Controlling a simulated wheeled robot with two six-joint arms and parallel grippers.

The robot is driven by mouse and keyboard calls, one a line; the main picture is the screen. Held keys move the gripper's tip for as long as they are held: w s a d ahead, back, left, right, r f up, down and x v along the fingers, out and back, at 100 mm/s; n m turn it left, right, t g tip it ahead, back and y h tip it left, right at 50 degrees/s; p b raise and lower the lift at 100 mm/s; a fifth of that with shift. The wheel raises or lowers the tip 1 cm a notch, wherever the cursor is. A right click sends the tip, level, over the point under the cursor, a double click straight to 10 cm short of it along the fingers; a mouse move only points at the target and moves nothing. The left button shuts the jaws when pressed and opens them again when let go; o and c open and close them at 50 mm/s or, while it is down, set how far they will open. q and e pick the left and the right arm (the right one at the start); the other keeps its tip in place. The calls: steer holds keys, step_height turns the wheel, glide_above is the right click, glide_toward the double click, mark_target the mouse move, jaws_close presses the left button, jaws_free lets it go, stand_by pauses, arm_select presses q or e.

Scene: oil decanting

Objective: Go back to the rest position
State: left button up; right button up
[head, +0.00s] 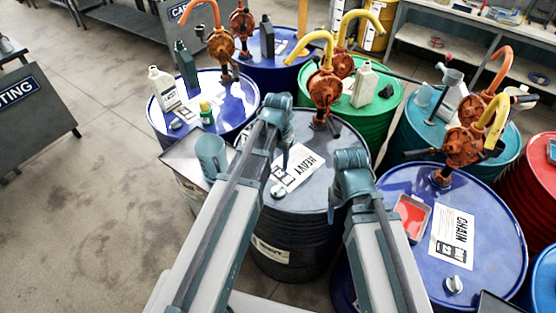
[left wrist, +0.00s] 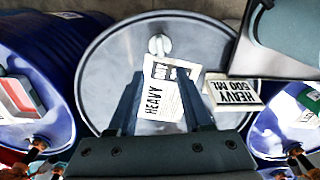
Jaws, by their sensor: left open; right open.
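My left gripper (head: 285,158) hangs over the lid of the grey drum (head: 322,192), beside its HEAVY label (head: 298,168). In the left wrist view the two fingers of this gripper (left wrist: 158,92) are apart, with the drum lid and the HEAVY label (left wrist: 160,88) below and nothing held. My right gripper (head: 331,211) is mostly hidden behind its own wrist, near the right side of the grey drum. No held object shows at it.
Drums with orange pumps (head: 324,88) surround the arms. A blue CHAIN drum (head: 490,222) with a red tray (head: 412,216) is at right.

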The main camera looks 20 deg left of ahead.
arm_select(q)
steer(key=s+d+f+b, duration=0.3)
steer(key=s+d, duration=0.2)
steer(key=s, duration=0.2)
steer(key=s+d+f+m+y+b, duration=0.1)
steer(key=s+d+f+b, duration=0.3)
steer(key=s, duration=0.3)
steer(key=shift+s+d, duration=0.4)
steer(key=shift+d, duration=0.25)
